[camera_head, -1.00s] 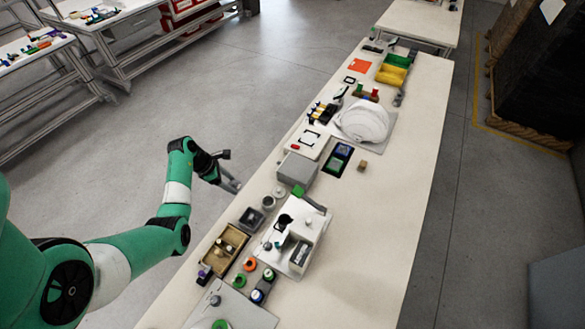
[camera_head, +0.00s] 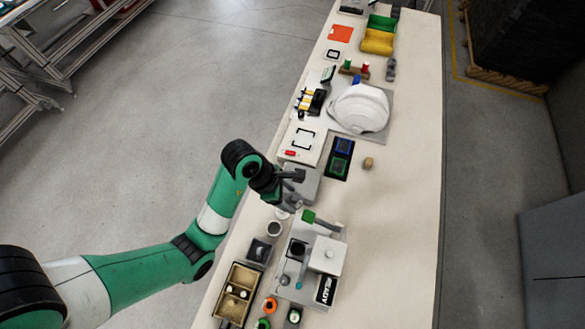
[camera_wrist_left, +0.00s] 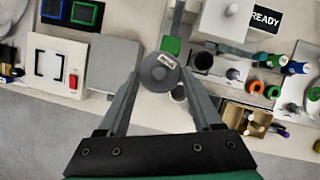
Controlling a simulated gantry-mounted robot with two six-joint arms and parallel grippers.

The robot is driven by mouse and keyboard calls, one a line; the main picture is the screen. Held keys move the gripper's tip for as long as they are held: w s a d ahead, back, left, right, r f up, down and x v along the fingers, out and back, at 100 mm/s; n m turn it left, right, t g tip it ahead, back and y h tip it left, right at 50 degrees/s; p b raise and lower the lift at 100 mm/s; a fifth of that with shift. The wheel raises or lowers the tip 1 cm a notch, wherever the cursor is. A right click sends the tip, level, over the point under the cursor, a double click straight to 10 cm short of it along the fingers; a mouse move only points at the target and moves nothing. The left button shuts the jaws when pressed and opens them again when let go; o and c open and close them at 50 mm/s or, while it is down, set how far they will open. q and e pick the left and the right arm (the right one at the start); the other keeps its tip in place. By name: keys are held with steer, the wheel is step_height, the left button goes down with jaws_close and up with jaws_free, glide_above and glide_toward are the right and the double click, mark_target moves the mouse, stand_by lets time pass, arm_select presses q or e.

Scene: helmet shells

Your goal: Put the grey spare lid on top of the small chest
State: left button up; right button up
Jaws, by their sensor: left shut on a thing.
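My left gripper (camera_head: 291,192) is over the table beside a plain grey box (camera_head: 303,185). In the left wrist view its fingers close on the round grey lid (camera_wrist_left: 159,72), which has a small label and a raised middle. In the head view the lid is mostly hidden by the fingers. A white box with a square top and a knob (camera_head: 328,255), likely the small chest, stands below and right of the gripper, apart from it. It also shows at the top of the left wrist view (camera_wrist_left: 225,20). My right gripper is not in view.
A black READY sign (camera_head: 326,289) is by the white box. A green block with a grey bar (camera_head: 308,216) lies between gripper and box. A grey cup (camera_head: 274,228) and a brown tray (camera_head: 254,275) stand nearby. The table's right side is mostly clear.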

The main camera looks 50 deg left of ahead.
arm_select(q)
steer(key=shift+d+m, duration=0.3)
steer(key=shift+d, duration=0.85)
steer(key=w+a+f+b, duration=0.3)
steer(key=w+a+f, duration=0.1)
steer(key=a, duration=0.1)
steer(key=w+a+f+b, duration=0.3)
steer(key=w+a+f, duration=0.2)
steer(key=shift+w+f, duration=0.15)
steer(key=shift+f, duration=0.15)
steer(key=shift+w+a, duration=0.1)
steer(key=shift+a+f+b, duration=0.1)
steer(key=shift+f+b, duration=0.75)
steer(key=shift+f, duration=0.9)
steer(key=shift+w, duration=0.1)
steer(key=shift+f, duration=0.15)
steer(key=o, duration=1.3)
